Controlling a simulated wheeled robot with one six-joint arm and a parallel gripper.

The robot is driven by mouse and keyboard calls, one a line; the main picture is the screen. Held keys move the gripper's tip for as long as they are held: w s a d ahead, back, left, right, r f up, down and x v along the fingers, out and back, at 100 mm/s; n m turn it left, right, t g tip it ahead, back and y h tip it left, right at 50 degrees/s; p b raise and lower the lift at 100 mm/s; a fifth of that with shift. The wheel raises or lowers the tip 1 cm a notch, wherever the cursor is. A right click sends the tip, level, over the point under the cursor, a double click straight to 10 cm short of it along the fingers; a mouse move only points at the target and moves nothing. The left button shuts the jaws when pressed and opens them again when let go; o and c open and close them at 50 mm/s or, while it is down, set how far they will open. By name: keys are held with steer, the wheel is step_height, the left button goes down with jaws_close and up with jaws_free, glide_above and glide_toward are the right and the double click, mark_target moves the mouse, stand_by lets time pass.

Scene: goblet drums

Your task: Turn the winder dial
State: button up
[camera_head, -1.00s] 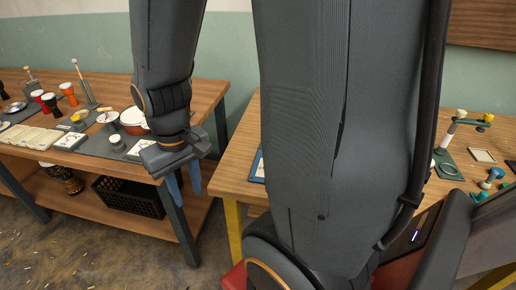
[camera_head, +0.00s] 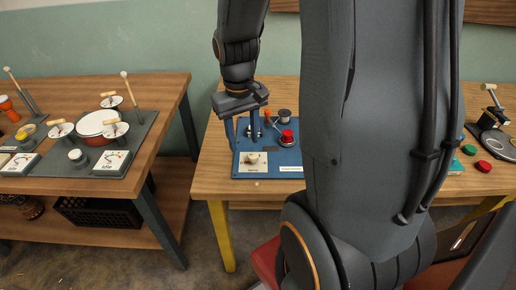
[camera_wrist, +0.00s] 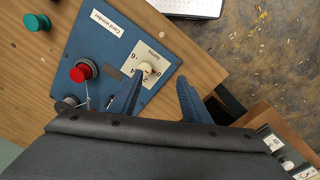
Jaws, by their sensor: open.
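The winder is a blue board (camera_head: 272,172) on the wooden table, labelled "Cord winder" in the wrist view (camera_wrist: 88,38). Its dial is a small cream knob (camera_wrist: 146,68) on a white plate marked "turns" with numbers; it also shows in the head view (camera_head: 252,158). My gripper (camera_head: 243,132) is open and empty above the board's left side. In the wrist view my gripper (camera_wrist: 161,80) has one blue finger close beside the knob in the picture and the other past the table edge. I cannot tell its height above the dial.
The board also carries a red knob (camera_head: 287,137) and a grey spool (camera_head: 284,116). A teal piece (camera_wrist: 36,22) lies beside the board. A second table (camera_head: 160,95) with drums and meters stands at left, across a floor gap. My arm hides the table's middle.

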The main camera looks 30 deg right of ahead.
mark_target(252, 155)
steer(key=d, duration=0.2)
steer(key=w+d, duration=0.1)
steer(key=shift+w+d+f, duration=0.1)
steer(key=shift+f, duration=0.15)
steer(key=shift+d+f+p, duration=0.2)
steer(key=shift+f+p, duration=0.2)
steer(key=shift+f, duration=3.4)
steer(key=c, duration=1)
